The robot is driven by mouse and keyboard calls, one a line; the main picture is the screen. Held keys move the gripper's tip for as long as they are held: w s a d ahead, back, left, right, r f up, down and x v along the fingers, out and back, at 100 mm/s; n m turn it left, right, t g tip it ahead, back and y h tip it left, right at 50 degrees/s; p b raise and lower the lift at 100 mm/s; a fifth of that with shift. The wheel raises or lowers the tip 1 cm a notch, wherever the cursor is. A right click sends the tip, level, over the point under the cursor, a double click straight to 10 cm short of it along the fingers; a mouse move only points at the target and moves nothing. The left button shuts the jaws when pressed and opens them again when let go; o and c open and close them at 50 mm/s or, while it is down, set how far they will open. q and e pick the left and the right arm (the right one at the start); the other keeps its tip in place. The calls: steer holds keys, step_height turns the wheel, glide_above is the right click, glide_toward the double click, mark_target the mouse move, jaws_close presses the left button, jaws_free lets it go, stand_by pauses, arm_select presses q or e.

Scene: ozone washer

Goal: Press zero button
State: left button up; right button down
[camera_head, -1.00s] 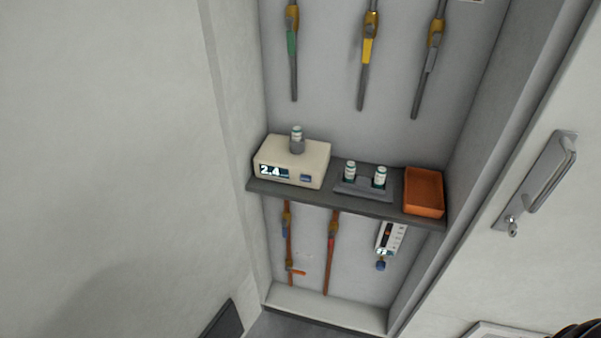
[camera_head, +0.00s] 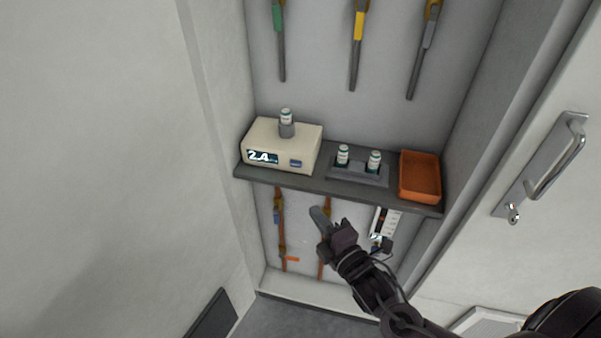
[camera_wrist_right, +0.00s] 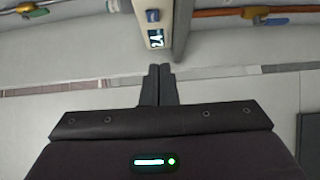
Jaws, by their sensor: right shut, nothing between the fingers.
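The cream meter box (camera_head: 283,146) sits on the left of the grey shelf, with a lit display (camera_head: 262,157) reading 2.4. A small blue button (camera_head: 296,163) is on its front, right of the display; I take it as the zero button, though its label is too small to read. In the right wrist view the button (camera_wrist_right: 153,15) and display (camera_wrist_right: 155,38) appear turned on their side, beyond the fingertips. My right gripper (camera_head: 318,214) is shut and empty, apart from the box, appearing below the shelf edge in the head view. My left gripper is not in view.
The shelf (camera_head: 215,176) also bears a grey holder (camera_head: 357,174) with two vials and an orange tray (camera_head: 420,178). A vial (camera_head: 286,117) stands on the meter. Pipes and a white flow gauge (camera_head: 384,221) are below the shelf. A door handle (camera_head: 545,165) is at right.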

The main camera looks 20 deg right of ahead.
steer(key=shift+a+r, duration=0.1)
steer(key=shift+r, duration=0.25)
steer(key=p, duration=0.2)
glide_toward(292, 164)
steer(key=w+a, duration=0.2)
steer(key=a, duration=0.1)
steer(key=shift+w+a, duration=0.2)
steer(key=shift+a, duration=0.05)
steer(key=w+d, duration=0.1)
steer(key=w+p, duration=0.1)
steer(key=shift+w+d, duration=0.4)
steer(key=shift+w+d+f, duration=0.15)
steer(key=shift+w+d, duration=0.1)
steer(key=shift+w, duration=0.1)
